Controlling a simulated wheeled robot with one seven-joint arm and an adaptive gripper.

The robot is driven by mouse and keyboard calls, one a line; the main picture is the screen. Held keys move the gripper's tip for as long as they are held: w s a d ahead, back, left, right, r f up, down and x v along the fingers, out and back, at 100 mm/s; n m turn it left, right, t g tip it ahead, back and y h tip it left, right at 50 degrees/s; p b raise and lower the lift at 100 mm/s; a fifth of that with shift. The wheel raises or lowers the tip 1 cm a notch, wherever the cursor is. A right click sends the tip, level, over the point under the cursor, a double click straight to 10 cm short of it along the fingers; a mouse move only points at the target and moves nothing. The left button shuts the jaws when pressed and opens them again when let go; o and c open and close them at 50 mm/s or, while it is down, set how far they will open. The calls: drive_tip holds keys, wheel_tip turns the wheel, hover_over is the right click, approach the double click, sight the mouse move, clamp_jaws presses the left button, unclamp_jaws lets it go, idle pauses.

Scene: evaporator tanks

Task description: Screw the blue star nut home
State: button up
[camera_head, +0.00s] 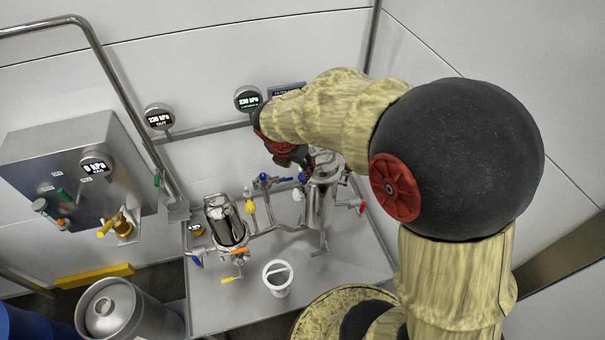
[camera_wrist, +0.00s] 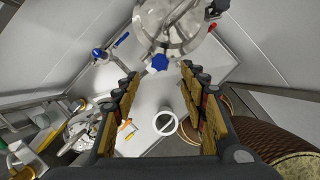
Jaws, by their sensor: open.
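The blue star nut (camera_wrist: 160,63) shows in the wrist view at the near edge of a round steel vessel lid (camera_wrist: 180,22). My gripper (camera_wrist: 158,80) is open, with one finger on each side of the picture and the nut ahead between the fingertips. Nothing is held, and I cannot tell how far the nut is from the fingertips. In the head view my gripper (camera_head: 290,155) is beside the top of the right steel vessel (camera_head: 320,195). My arm hides part of that vessel, and I cannot make out the star nut clearly there.
A second, open vessel (camera_head: 228,230) stands left on the steel table (camera_head: 330,275). A white bucket (camera_head: 277,278) stands at the front. Valves with coloured handles (camera_head: 262,183) lie between the vessels. A control box (camera_head: 70,180) hangs on the left wall.

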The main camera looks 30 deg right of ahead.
sight(303, 176)
drive_tip(key=b+x, duration=0.1)
drive_tip(key=x, duration=0.6)
drive_tip(key=shift+w+f+b, duration=0.1)
drive_tip(key=shift+f+b, duration=0.25)
drive_tip(key=c, duration=0.4)
drive_tip(key=c, duration=0.7)
clamp_jaws()
